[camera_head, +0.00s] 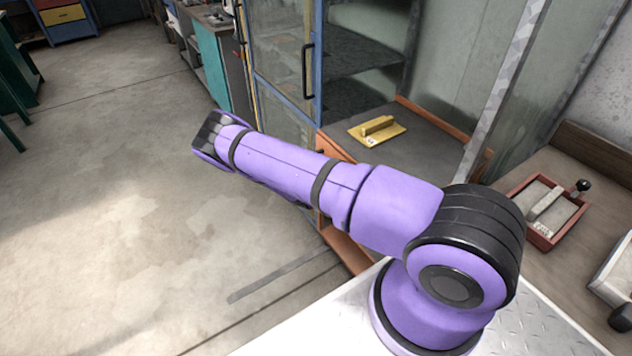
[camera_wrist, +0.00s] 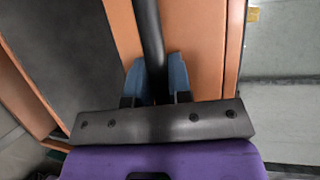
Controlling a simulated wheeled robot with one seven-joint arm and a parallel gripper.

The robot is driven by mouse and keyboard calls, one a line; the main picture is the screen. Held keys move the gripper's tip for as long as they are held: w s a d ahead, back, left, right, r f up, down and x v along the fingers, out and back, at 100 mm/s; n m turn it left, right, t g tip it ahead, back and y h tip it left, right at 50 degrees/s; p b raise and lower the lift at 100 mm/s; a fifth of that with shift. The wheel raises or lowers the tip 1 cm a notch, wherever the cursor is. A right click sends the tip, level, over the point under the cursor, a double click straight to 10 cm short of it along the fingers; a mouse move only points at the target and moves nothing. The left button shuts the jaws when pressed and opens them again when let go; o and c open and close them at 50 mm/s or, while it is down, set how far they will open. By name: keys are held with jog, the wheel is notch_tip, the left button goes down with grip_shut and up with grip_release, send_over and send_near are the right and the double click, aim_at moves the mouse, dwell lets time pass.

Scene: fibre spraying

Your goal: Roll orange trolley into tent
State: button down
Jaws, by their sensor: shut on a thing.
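The orange trolley (camera_head: 345,248) is partly hidden behind my arm in the head view, with orange edges and a dark top. In the wrist view its orange panel (camera_wrist: 205,45) fills the middle, beside a dark surface. My gripper (camera_wrist: 156,72) has its blue fingers on either side of a black bar (camera_wrist: 150,25), shut on it. The bar runs along the orange panel. My gripper is hidden in the head view. A pale post (camera_head: 505,85) and greyish sheet-like walls stand behind the trolley; I cannot tell for sure whether these are the tent.
A yellow float (camera_head: 377,131) lies on the dark surface behind my arm. A blue-framed glazed door (camera_head: 285,45) with a black handle stands close beyond. A red tray (camera_head: 542,210) is at the right. Open concrete floor (camera_head: 110,180) lies to the left.

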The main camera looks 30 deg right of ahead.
jog(key=d, duration=1.7)
jog(key=shift+d, duration=0.25)
jog(key=c, duration=1.1)
grip_release()
jog(key=v, duration=1)
jog(key=shift+s+a+r, duration=0.1)
jog(key=shift+s+a, duration=0.05)
jog(key=shift+a, duration=0.2)
